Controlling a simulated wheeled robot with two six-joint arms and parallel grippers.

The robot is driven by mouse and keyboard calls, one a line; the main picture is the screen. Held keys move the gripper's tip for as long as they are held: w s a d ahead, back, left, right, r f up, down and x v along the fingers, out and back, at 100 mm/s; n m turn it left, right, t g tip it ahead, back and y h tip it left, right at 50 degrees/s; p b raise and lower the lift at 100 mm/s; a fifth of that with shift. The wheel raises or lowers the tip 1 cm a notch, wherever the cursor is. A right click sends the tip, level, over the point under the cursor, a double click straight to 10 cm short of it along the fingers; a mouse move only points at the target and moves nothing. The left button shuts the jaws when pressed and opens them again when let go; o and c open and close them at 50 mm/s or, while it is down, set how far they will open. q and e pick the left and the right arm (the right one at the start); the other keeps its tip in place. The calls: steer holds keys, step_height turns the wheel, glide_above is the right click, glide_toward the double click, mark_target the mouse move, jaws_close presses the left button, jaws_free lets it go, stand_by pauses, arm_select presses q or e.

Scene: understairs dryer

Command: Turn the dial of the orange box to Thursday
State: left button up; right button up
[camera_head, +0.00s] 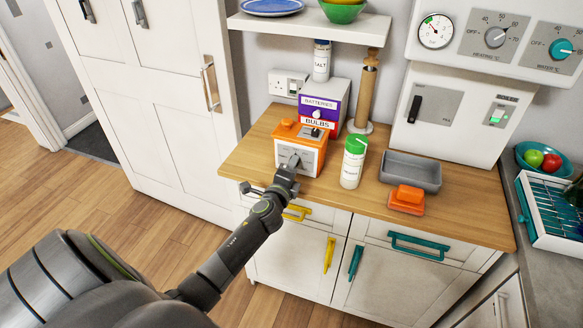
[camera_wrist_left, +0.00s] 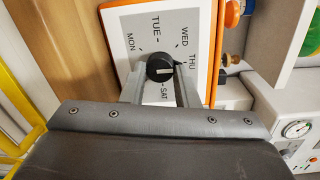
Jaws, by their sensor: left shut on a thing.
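The orange box (camera_head: 313,137) stands on the wooden counter, its pale dial face toward me. In the left wrist view the dial face (camera_wrist_left: 142,47) shows MON, TUE, WED, THU and SAT; a finger covers the part between THU and SAT. The black dial knob (camera_wrist_left: 160,68) has a pale mark toward its right side, near THU; I cannot tell its exact aim. My left gripper (camera_head: 293,165) is at the front of the box. Its fingers (camera_wrist_left: 158,88) are shut on the knob, one on each side. My right gripper is not in view.
A green-lidded jar (camera_head: 353,165) stands right of the box. A grey tray (camera_head: 411,172) and an orange butter-dish-like item (camera_head: 406,199) lie farther right. A bulbs and batteries stack (camera_head: 326,103) stands behind the box. The counter's front edge (camera_head: 460,228) is clear at right.

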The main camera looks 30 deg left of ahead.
arm_select(q)
steer(key=shift+f, duration=0.1)
steer(key=o, duration=1)
steer(key=shift+c, duration=0.2)
steer(key=shift+s, duration=0.1)
steer(key=v, duration=1.7)
steer(key=shift+s+d, duration=0.1)
steer(key=shift+d, duration=0.05)
steer(key=s+f+n+g+h, duration=0.1)
steer(key=s+f+n+g, duration=0.25)
steer(key=f, duration=0.75)
steer(key=s+f+n+g, duration=0.2)
steer(key=s+f, duration=0.2)
steer(key=f, duration=0.7)
steer(key=s+f+n+g+h, duration=0.1)
steer(key=s+f+n+g, duration=0.25)
steer(key=f, duration=0.65)
steer(key=s+f+n+g, duration=0.2)
steer(key=s+f, duration=0.3)
steer(key=s, duration=0.3)
steer(key=s+d+f+n+g+h, duration=0.1)
steer(key=s+f+n, duration=0.3)
steer(key=s, duration=0.5)
steer(key=s+d+f+n+g, duration=0.1)
steer(key=s+f+n+g, duration=0.1)
steer(key=s+f, duration=0.5)
steer(key=shift+s+d+n+g+h, duration=0.3)
steer(key=shift+s+n+g, duration=0.1)
steer(key=shift+s+g, duration=0.5)
